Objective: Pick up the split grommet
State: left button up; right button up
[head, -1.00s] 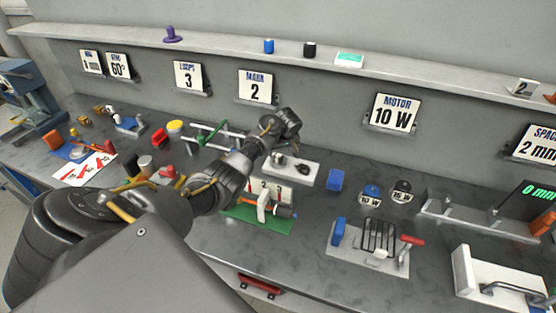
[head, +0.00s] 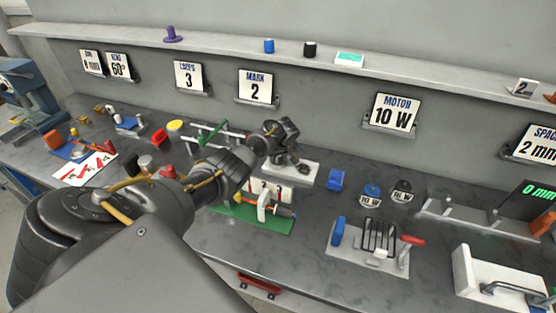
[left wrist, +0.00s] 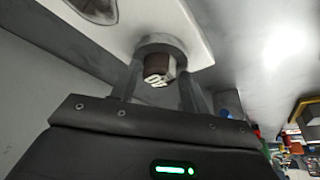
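A small dark brown piece with a pale marked face, apparently the split grommet (left wrist: 156,68), sits at a round grey ring (left wrist: 168,45) in the left wrist view. My left gripper (left wrist: 158,92) is open, with one finger on each side of the piece and a gap showing. In the head view my left gripper (head: 283,150) points down just over a white plate (head: 302,178) near the back of the bench. The gripper hides most of the piece there. My right gripper is not in view.
A second round dark part (left wrist: 97,8) is on the white plate. In front stands a green base (head: 270,222) with an orange-handled fixture. The wall and sign holders rise close behind.

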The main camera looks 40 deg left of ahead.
aim_at(279, 157)
pick_arm(q)
jog(key=c, duration=0.7)
jog(key=shift+o, duration=0.2)
jog(key=shift+r, duration=0.55)
notch_tip(279, 157, up, 2)
jog(key=shift+d+r+p, duration=0.1)
jog(key=shift+r+p, duration=0.1)
jog(key=shift+p, duration=0.15)
jog(key=s+d+r, duration=0.3)
jog(key=s+r, duration=0.1)
jog(key=s, duration=0.2)
jog(key=s+d+r+b, duration=0.1)
jog(key=s+d+r, duration=0.2)
jog(key=s+r, duration=0.2)
jog(key=shift+s+d+r, duration=0.2)
jog(key=shift+s+d, duration=0.1)
jog(key=shift+s, duration=0.35)
